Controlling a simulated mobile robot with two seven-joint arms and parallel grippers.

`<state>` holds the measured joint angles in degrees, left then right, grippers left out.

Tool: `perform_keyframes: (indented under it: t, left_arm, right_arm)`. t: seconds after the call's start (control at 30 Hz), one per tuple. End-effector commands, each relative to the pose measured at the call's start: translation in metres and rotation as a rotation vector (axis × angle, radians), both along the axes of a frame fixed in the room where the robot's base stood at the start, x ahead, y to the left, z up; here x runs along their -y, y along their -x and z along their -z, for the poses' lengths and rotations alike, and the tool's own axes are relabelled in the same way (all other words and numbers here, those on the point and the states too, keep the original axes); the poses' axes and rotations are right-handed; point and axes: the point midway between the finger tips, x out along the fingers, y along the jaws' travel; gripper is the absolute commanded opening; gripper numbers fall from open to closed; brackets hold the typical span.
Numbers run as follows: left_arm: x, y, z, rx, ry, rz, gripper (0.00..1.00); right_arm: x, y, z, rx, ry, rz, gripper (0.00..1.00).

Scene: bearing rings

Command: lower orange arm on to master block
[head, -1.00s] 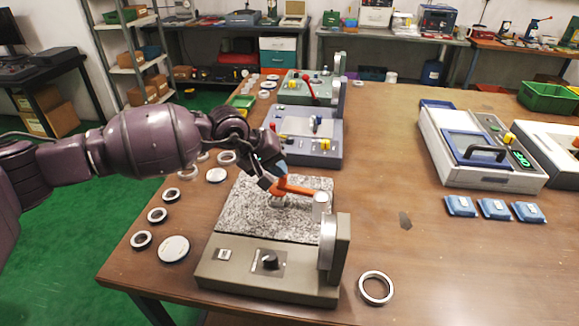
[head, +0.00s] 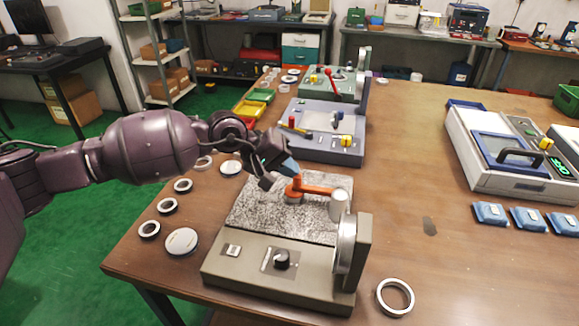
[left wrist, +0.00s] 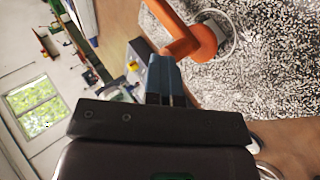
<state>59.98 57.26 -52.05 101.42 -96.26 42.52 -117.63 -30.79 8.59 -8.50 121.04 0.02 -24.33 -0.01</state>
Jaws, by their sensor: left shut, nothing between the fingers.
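The orange arm (head: 318,190) reaches left from a silver post on the granite-topped gauge (head: 262,217). Its round end is low over the granite; in the wrist view this end (left wrist: 203,38) has a pale metal rim, likely the master block (left wrist: 232,45), showing at its edge. The orange end hides most of that block, and I cannot tell whether they touch. My left gripper (head: 282,175) is shut and empty, just above and left of the arm's end. Its blue fingertips (left wrist: 163,75) are close beside the orange arm in the wrist view; contact is unclear. My right gripper is not in view.
Several bearing rings and discs (head: 182,241) lie left of the gauge, and one ring (head: 395,297) lies at front right. A purple-grey station (head: 318,150) stands behind. A white device (head: 510,165) and blue pads (head: 490,213) are at right. The middle-right table is clear.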

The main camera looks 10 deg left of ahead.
Motion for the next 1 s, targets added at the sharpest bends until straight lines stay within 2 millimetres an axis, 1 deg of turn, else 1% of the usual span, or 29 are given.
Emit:
perform_keyframes:
  t: [0.07,0.17,0.27,0.4,0.47,0.7,0.83,1.0]
  left_arm:
    - [-0.001,0.001,0.002,-0.004,-0.004,-0.001,0.00]
    - [0.000,0.000,-0.005,-0.002,-0.003,-0.001,0.00]
    - [0.002,0.000,-0.020,0.002,-0.003,-0.002,0.00]
    - [0.005,0.001,-0.049,0.009,0.000,-0.004,0.00]
    - [-0.006,0.005,-0.053,0.005,-0.003,-0.008,0.00]
    - [-0.035,0.021,-0.084,0.001,-0.002,-0.007,0.00]
    - [-0.047,0.027,-0.098,0.002,-0.001,-0.006,0.00]
    - [-0.056,0.032,-0.108,0.000,0.000,-0.006,0.00]
  right_arm:
    - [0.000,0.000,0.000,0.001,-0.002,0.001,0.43]
    - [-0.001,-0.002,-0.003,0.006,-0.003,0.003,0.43]
    - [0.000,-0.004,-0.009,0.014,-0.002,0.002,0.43]
    - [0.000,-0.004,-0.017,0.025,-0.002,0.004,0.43]
    - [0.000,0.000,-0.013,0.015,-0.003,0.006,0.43]
    - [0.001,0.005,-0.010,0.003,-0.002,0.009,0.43]
    - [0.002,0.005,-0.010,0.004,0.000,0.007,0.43]
    - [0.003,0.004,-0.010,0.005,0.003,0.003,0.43]
